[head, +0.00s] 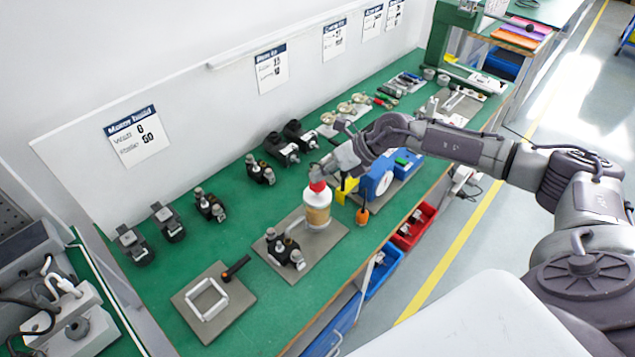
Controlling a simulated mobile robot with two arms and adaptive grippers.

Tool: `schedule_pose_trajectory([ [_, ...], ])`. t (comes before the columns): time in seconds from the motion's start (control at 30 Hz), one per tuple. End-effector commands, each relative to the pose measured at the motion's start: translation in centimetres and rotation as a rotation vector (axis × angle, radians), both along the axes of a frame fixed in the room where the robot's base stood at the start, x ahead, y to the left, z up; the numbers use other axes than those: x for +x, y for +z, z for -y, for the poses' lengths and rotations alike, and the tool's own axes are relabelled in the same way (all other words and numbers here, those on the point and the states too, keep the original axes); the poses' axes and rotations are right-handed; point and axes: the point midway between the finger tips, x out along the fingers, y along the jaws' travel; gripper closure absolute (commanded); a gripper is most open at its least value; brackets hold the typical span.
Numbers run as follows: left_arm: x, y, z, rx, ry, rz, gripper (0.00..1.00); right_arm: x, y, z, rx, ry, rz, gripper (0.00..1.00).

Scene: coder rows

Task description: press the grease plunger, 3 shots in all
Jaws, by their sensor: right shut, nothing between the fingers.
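The grease pot (318,213) has a tan and white body with a red plunger top (317,185). It stands upright on a grey mat (330,240) on the green bench. My right gripper (322,171) is shut and empty, with its fingertips right at the top of the plunger. I cannot tell whether they touch it, and the gripper partly hides the plunger's upper end. A black and grey part (285,249) sits on the same mat, left of the pot. My left gripper is not in view.
Right of the pot are an orange-handled tool (362,215), a yellow piece (345,187) and a blue device (377,180). A square frame (206,299) lies on another mat at the front. Several dark fixtures line the wall side. Red (414,226) and blue bins hang below the front edge.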

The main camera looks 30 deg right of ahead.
Motion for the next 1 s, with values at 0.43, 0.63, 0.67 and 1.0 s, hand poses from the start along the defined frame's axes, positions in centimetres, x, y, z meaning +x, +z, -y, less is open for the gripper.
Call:
schedule_pose_trajectory([
  [0.43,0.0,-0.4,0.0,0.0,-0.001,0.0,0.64,0.0,-0.6,0.0,0.0,0.001,-0.001,1.0],
  [0.63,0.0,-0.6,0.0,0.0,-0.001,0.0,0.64,0.0,-0.9,0.0,0.0,0.001,-0.001,1.0],
  [0.67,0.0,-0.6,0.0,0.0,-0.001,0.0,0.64,0.0,-1.0,0.0,0.0,0.001,-0.001,1.0],
  [1.0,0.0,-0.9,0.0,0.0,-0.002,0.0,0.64,-0.1,-1.4,0.0,0.0,0.001,-0.003,1.0],
])
